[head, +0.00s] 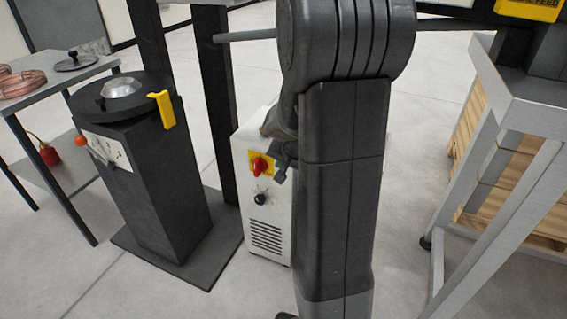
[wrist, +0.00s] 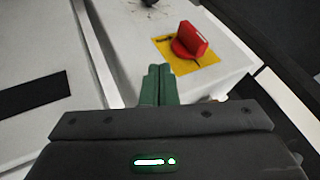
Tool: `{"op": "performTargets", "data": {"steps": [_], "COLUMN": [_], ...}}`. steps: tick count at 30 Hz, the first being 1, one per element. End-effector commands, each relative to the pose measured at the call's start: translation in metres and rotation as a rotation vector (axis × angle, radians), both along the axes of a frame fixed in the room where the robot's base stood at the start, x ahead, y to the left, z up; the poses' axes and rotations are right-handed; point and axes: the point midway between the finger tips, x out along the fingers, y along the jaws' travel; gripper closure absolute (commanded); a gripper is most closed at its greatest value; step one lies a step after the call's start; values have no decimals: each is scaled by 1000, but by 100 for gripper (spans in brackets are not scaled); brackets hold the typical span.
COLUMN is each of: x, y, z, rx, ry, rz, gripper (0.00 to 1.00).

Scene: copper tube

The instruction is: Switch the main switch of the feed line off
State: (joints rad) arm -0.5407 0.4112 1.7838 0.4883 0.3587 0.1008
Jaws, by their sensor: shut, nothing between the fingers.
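The main switch is a red rotary knob (head: 260,165) on a yellow plate (head: 269,159), on the front of a white cabinet (head: 268,238). In the wrist view the red knob (wrist: 190,40) stands up from the yellow plate (wrist: 208,65), ahead and to the right of my fingers. My gripper (wrist: 158,70) is shut and empty, its green fingertips together. They appear a little short of the plate's left edge and apart from the knob. In the head view my arm hides most of the gripper and part of the cabinet. I cannot read the switch markings.
A black dial (head: 260,199) sits below the switch. A dark pedestal (head: 150,190) with a yellow handle (head: 163,109) stands left of the cabinet, beside dark posts. A side table (head: 50,88) holds copper coils. A grey frame (head: 490,190) and wooden crates stand right. Floor before the cabinet is clear.

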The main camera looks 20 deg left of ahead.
Motion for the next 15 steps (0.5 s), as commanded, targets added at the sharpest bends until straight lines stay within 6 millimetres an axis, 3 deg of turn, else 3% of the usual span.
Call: {"op": "performTargets", "data": {"steps": [1,6,15], "x": [5,19,20], "y": [6,22,55], "z": [-15,-39,-34], "rx": [-2,-1,-1], "ry": [2,0,-1], "rz": [2,3,2], "gripper": [100,100,100]}}
